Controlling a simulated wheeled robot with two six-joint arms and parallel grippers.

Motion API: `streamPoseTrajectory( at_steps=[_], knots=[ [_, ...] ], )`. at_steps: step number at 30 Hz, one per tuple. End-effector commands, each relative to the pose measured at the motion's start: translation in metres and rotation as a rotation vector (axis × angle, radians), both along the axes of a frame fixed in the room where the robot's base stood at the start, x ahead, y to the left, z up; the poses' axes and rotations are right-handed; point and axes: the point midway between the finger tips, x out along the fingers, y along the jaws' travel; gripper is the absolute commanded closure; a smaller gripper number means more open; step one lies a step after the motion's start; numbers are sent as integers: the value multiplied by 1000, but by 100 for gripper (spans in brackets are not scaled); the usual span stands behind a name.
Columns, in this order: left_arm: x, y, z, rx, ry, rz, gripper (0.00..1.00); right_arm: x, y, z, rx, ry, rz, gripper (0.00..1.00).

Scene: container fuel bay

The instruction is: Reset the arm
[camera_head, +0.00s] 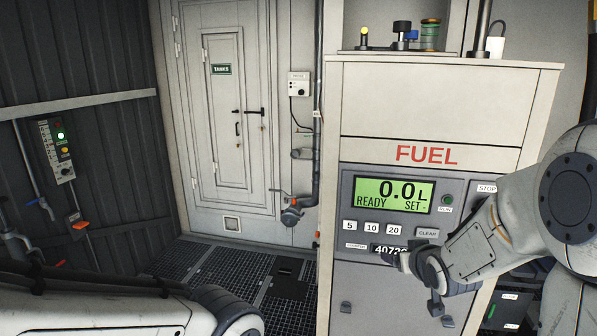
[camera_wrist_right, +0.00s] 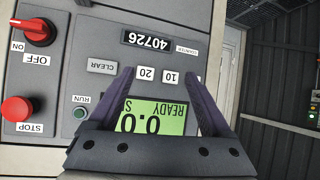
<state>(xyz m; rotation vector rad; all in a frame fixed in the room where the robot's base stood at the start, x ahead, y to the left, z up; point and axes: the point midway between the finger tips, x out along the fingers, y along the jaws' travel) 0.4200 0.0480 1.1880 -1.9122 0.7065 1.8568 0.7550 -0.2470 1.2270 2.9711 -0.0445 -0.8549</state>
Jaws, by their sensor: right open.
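My right arm (camera_head: 495,240) comes in from the right in the head view and reaches across the lower right of the fuel dispenser's control panel (camera_head: 460,190). My right gripper (camera_head: 414,283) is in front of the panel, near the counter. In the right wrist view my right gripper (camera_wrist_right: 158,76) is open, its two dark fingers spread with nothing between them. The panel stands behind the fingers there, upside down. Contact with it cannot be told. My left arm (camera_head: 90,308) crosses the bottom left of the head view, and its gripper is out of view.
The display (camera_head: 393,194) reads 0.0 L, READY. The right wrist view shows a red STOP button (camera_wrist_right: 17,109) and a red switch (camera_wrist_right: 35,31). A TANKS door (camera_head: 225,120) and pipe valve (camera_head: 292,214) stand left of the dispenser. The grated floor (camera_head: 215,265) between is clear.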

Motion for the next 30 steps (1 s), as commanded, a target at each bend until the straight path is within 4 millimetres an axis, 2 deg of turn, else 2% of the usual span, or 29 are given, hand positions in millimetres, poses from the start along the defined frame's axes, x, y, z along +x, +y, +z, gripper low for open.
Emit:
streamPoseTrajectory(
  at_steps=[1, 3, 5, 7, 9, 12, 16, 18, 21, 30],
  knots=[
    [0, 0, -9, 0, 0, 0, 100, -17, 40, -13, -4, 79, 58, 18],
    [0, 0, -14, 0, 0, 1, 100, -47, 82, -28, -11, 201, 122, 18],
    [0, 0, -19, 0, 0, 1, 100, -79, 113, -40, -20, 307, 179, 18],
    [0, 0, -24, 0, 0, 1, 100, -121, 145, -53, -38, 428, 252, 18],
    [0, 0, -29, 0, 0, 1, 100, -166, 170, -64, -58, 548, 328, 18],
    [0, 0, -34, 0, 0, 2, 100, -229, 192, -75, -97, 704, 432, 18],
    [0, 0, -39, 0, 0, 2, 100, -293, 201, -81, -145, 857, 539, 18],
    [0, 0, -41, 0, 0, 2, 100, -315, 202, -82, -165, 911, 576, 18],
    [0, 0, -41, 0, 0, 2, 100, -332, 201, -82, -181, 955, 604, 18],
    [0, 0, -41, 0, 0, 2, 100, -334, 201, -82, -184, 959, 607, 18]
  ],
)
